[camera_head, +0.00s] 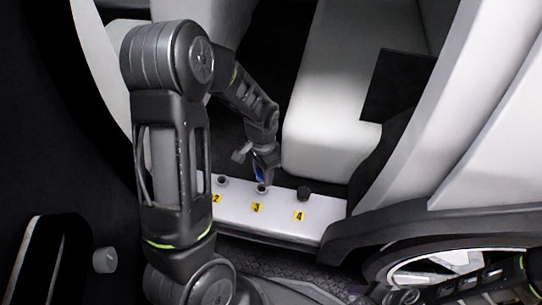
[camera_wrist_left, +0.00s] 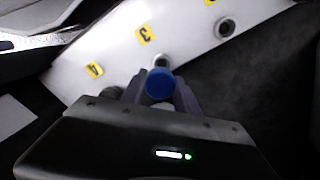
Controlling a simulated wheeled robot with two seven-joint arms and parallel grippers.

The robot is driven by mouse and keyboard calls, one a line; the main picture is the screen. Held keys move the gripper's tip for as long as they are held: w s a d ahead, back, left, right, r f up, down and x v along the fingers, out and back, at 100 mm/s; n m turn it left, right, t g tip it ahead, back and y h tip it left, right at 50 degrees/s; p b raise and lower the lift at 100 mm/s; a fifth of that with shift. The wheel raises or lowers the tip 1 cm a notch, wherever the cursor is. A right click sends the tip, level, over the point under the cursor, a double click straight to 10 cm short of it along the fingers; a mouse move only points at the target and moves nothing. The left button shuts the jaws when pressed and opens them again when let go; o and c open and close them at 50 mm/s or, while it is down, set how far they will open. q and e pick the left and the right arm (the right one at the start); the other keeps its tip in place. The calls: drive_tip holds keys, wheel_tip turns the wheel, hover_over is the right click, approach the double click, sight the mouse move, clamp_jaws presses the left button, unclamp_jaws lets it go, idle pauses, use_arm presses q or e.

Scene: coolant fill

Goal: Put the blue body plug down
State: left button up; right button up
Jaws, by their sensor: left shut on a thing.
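The blue body plug (camera_wrist_left: 160,84) is held between the fingertips of my left gripper (camera_wrist_left: 158,92). In the head view the left gripper (camera_head: 262,165) points down just above the hole by label 3, with a bit of blue showing between its fingers. The hole by label 3 (camera_head: 262,189) is a ringed opening in the white sill; in the wrist view its ring (camera_wrist_left: 162,60) shows just beyond the plug, partly hidden by it. I cannot tell whether the plug touches the ring. Part of my right arm (camera_head: 492,278) shows at the lower right; its fingers are not clear.
The white sill (camera_head: 325,234) carries yellow labels 2, 3 and 4. An open ringed hole (camera_head: 222,181) is by label 2. A dark round cap (camera_head: 303,194) stands by label 4. A white seat (camera_head: 325,110) rises behind the sill; a wheel (camera_head: 435,262) is at lower right.

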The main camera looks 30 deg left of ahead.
use_arm(q)
drive_tip(key=w+d+r+n+p, duration=0.2)
drive_tip(key=d+r+p, duration=0.4)
drive_tip(key=r+p, duration=0.5)
drive_tip(key=w+d+r+n+p, duration=0.2)
drive_tip(key=w+d+r+p, duration=0.2)
drive_tip(key=r+p, duration=0.8)
drive_tip(key=shift+d+r+n, duration=0.4)
drive_tip(key=shift+d, duration=0.55)
use_arm(e)
wheel_tip(320, 180, up, 24)
drive_tip(key=s+a, duration=0.1)
drive_tip(key=s, duration=0.1)
drive_tip(key=shift+a+r, duration=0.25)
drive_tip(key=shift+a, duration=0.15)
